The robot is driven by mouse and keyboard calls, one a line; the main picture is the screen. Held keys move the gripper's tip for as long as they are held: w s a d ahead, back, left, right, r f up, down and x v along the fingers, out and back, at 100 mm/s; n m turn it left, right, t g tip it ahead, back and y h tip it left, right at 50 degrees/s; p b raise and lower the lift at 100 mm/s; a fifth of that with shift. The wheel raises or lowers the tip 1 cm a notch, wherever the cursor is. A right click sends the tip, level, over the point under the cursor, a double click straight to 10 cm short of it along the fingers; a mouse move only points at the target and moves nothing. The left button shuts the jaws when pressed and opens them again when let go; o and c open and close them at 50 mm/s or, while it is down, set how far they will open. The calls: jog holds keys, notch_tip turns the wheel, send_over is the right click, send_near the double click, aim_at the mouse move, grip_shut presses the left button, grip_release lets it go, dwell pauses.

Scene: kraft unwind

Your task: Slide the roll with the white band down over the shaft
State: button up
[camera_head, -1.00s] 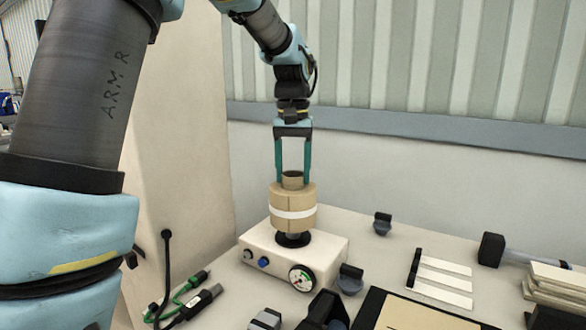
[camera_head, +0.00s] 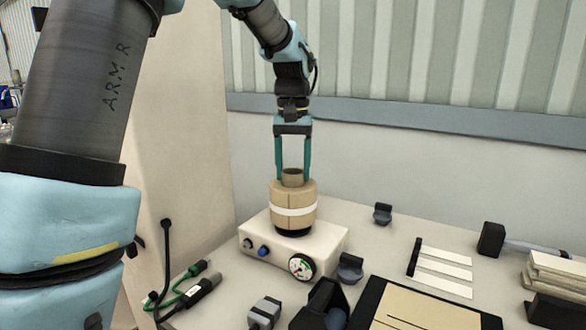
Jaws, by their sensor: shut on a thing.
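The tan kraft roll with the white band (camera_head: 294,198) stands upright around the shaft of the cream box (camera_head: 322,243). Its core tube (camera_head: 293,177) sticks out at the top. The shaft is hidden inside the roll. The black round flange (camera_head: 294,233) shows just below the roll, and no clear gap is visible between them; I cannot tell if they touch. My gripper (camera_head: 293,174) points straight down from above, with its green fingers on either side of the core tube. It is shut on the roll at its top.
A gauge (camera_head: 301,266) and knobs sit on the box front. Green and black cables (camera_head: 192,288) lie at left. Black holders (camera_head: 325,305), a dark-framed board (camera_head: 372,300), white strips (camera_head: 444,270) and a stack of boards (camera_head: 555,281) lie at right. A tall beige panel (camera_head: 180,130) rises left.

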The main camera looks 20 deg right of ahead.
jog(key=shift+f, duration=0.75)
dwell(1.5)
jog(key=o, duration=1.5)
jog(key=shift+c, duration=0.2)
notch_tip(320, 180, up, 11)
jog(key=b, duration=0.1)
jog(key=w+a+f+n, duration=0.1)
jog(key=a+f+n, duration=0.1)
jog(key=a+f, duration=1.15)
jog(key=s+a+f+n, duration=0.1)
jog(key=s+a+f, duration=0.2)
jog(key=a, duration=0.2)
jog(key=s+a+f+t, duration=0.1)
jog(key=s+a+f, duration=0.2)
jog(key=a, duration=0.2)
jog(key=s+a+f+n, duration=0.1)
jog(key=s+a+f, duration=0.2)
jog(key=a, duration=0.3)
jog(key=shift+s+f+n+t, duration=0.15)
jog(key=shift+s+n+t, duration=0.05)
jog(key=shift+n+t, duration=0.1)
